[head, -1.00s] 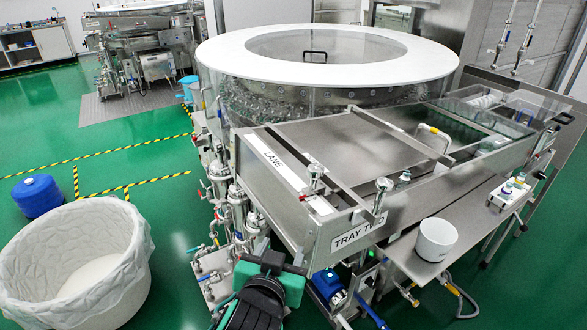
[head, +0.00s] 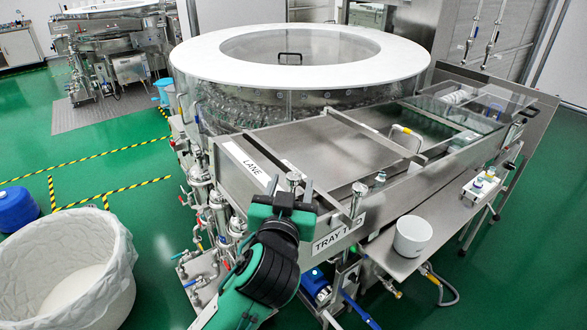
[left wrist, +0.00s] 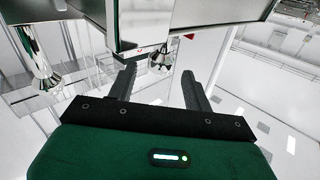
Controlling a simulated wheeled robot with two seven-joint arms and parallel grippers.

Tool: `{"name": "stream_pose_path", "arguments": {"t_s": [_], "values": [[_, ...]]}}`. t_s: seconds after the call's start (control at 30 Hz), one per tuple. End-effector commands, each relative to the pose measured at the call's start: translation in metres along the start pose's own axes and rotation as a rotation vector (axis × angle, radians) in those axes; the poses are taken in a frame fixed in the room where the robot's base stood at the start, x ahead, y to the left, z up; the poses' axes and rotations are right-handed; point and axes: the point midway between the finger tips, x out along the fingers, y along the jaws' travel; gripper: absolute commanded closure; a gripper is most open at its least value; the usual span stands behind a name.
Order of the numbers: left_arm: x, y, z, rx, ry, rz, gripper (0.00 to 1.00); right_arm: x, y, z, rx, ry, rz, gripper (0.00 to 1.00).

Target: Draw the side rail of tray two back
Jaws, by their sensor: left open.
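The tray two unit shows in the head view with its white TRAY TWO label (head: 339,234) on the front face. A long metal rail with a dark slot (head: 277,172) runs along its left side, beside the LANE strip. A chrome knob (head: 294,179) stands near the front end of this rail; a second chrome knob (head: 357,191) stands to its right. My left gripper (head: 291,188) is open, its fingers either side of the first knob in the head view. In the left wrist view that knob (left wrist: 162,60) appears between and beyond the fingertips; contact cannot be told.
A white cup (head: 412,236) stands on the side shelf right of the tray. A white-lined bin (head: 70,270) is on the floor at the left. Pipes and valves (head: 205,210) crowd the unit's left side. The round washer (head: 300,75) stands behind.

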Motion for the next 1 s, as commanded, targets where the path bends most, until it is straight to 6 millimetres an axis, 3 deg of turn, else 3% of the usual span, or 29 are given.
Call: {"name": "stream_pose_path", "arguments": {"t_s": [0.23, 0.63, 0.9, 1.0], "values": [[0.032, -0.001, -0.001, 0.002, -0.002, -0.002, 0.49, -0.012, 0.007, 0.000, -0.003, -0.001, 0.007, 0.64], [0.039, -0.001, 0.001, 0.000, -0.001, -0.001, 0.49, -0.013, 0.011, 0.001, -0.004, -0.001, 0.011, 0.64], [0.038, -0.001, 0.001, 0.000, -0.001, -0.001, 1.00, -0.013, 0.011, 0.000, -0.004, -0.001, 0.011, 0.64], [0.039, -0.001, 0.001, 0.000, -0.001, -0.001, 1.00, -0.013, 0.010, 0.000, -0.003, -0.001, 0.011, 0.64]]}}
